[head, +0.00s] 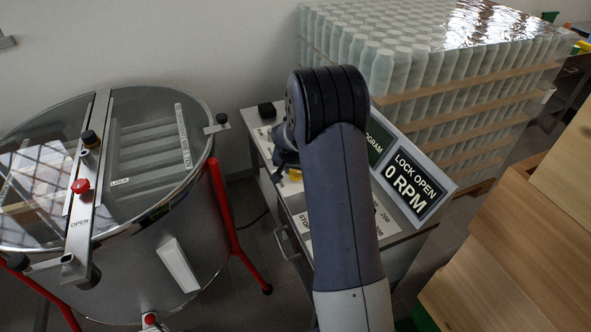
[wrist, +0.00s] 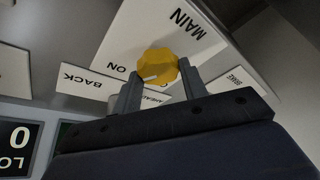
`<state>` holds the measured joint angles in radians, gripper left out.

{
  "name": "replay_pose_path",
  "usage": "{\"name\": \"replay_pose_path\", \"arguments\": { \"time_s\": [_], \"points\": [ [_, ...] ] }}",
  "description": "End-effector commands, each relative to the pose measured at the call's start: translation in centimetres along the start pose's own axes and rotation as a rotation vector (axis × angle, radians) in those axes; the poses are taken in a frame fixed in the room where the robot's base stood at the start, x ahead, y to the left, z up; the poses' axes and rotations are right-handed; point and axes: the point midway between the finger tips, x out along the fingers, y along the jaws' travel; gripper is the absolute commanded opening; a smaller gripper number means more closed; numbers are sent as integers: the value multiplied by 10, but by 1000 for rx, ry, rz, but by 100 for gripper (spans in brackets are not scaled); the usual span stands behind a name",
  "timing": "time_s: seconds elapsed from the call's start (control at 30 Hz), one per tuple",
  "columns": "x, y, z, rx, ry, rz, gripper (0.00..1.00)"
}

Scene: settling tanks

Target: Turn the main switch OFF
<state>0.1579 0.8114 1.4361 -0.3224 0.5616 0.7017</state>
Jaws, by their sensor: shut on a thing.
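The main switch is a yellow lobed knob (wrist: 158,62) on a white plate (wrist: 185,22) lettered MAIN in the wrist view. Its white mark is on the lower left side of the knob. The word ON stands to the left of the knob; I see no OFF lettering. My gripper (wrist: 160,80) has one finger on each side of the knob and is shut on it.
Plates lettered BACK (wrist: 82,82) and BRAKE (wrist: 236,80) flank the switch. A display (head: 413,185) reads LOCK OPEN, 0 RPM. A steel drum (head: 140,265) with a clear lid stands at left, stacked bottles (head: 420,75) behind, wooden boxes (head: 520,240) at right.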

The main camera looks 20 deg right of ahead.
Motion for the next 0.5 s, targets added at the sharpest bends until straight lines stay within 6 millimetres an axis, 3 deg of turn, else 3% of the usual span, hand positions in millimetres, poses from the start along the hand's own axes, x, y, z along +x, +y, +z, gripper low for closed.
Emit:
{"name": "replay_pose_path", "arguments": {
  "time_s": [0.13, 0.5],
  "points": [
    [0, 0, 0, 0, 0, 0, 18],
    [-1, 1, 0, -56, 0, -23, 18]
  ]
}}
